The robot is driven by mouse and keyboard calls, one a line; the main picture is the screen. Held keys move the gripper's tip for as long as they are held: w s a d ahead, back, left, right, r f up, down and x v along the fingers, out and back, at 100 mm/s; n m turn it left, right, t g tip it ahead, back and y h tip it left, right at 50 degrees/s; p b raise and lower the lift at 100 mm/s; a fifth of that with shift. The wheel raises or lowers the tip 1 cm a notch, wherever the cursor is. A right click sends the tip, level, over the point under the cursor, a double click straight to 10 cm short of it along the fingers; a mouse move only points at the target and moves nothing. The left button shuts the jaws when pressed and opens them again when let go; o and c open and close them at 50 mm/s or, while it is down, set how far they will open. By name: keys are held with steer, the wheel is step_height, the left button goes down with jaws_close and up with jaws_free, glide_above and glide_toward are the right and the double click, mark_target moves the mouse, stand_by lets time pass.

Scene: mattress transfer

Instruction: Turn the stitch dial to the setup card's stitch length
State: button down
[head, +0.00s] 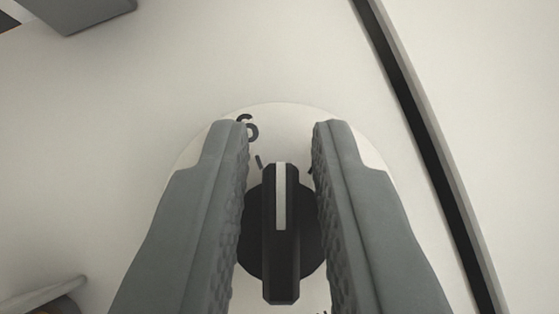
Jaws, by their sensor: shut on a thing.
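The stitch dial (281,250) is a black round knob with a raised grip bar and a white pointer line. The pointer aims straight up in the picture, between two tick marks on the pale dial plate (282,112). A dark numeral that looks like a 6 (247,127) shows at the plate's upper left, partly covered by the left finger. My gripper (281,132) has one grey ribbed finger on each side of the knob and is shut on its round body. The fingers hide most of the other markings. The setup card is not in view.
A pale flat surface surrounds the dial. A dark groove (425,140) runs down the right side. A grey block (80,12) is at the top left, and a pale edge with something brownish (45,300) shows at the bottom left.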

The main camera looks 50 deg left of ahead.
steer(key=shift+d+f+m+t+h, duration=0.15)
steer(key=shift+f+m+t+h, duration=0.35)
steer(key=shift+m, duration=0.5)
steer(key=shift+r, duration=0.1)
steer(key=c, duration=1.7)
jaws_free()
steer(key=shift+c, duration=0.2)
steer(key=shift+o, duration=1.1)
steer(key=shift+d, duration=0.15)
steer(key=shift+r, duration=0.25)
steer(key=shift+r, duration=0.1)
